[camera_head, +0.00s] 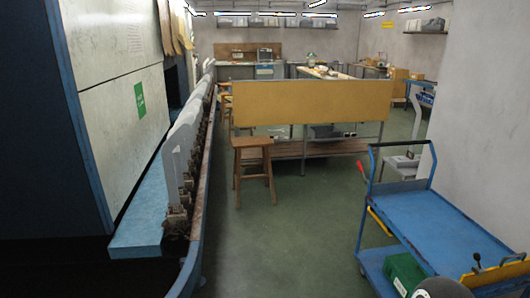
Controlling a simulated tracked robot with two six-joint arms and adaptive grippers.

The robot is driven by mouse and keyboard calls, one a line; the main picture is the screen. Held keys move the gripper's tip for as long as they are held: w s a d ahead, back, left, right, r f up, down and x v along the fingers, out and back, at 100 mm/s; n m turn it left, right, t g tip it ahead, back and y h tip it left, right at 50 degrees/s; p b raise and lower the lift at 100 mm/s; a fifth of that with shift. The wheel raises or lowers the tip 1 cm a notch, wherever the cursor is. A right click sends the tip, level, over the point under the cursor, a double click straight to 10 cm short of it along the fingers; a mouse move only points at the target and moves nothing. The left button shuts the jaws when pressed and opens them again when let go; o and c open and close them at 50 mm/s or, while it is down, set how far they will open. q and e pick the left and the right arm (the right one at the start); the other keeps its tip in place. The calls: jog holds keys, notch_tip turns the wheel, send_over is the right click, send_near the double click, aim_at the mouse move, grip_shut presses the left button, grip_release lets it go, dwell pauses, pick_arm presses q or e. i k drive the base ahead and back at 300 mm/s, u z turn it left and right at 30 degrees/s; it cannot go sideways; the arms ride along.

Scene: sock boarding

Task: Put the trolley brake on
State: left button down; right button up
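The blue trolley (425,215) stands at the right, next to the white wall. It has a flat, empty top deck, a lower shelf and a dark push handle with blue posts at its far end. A small red-tipped part (361,168) sticks out at the left of the handle end; I cannot tell whether it is the brake or how it is set. A green box (403,272) sits on the lower shelf. The wheels are too small or hidden to read.
A long machine with grey upright forms (183,140) runs along the left. A wooden stool (252,158) stands before a bench with a tan panel (310,103). A yellow part with dark pieces (497,272) is at the bottom right. Green floor (280,240) is clear in the middle.

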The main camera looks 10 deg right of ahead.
aim_at(367, 182)
jog(key=z, duration=0.15)
jog(key=i, duration=1.35)
jog(key=z, duration=0.75)
jog(key=i, duration=1.5)
jog(key=z, duration=0.65)
jog(key=i, duration=0.55)
jog(key=z, duration=0.15)
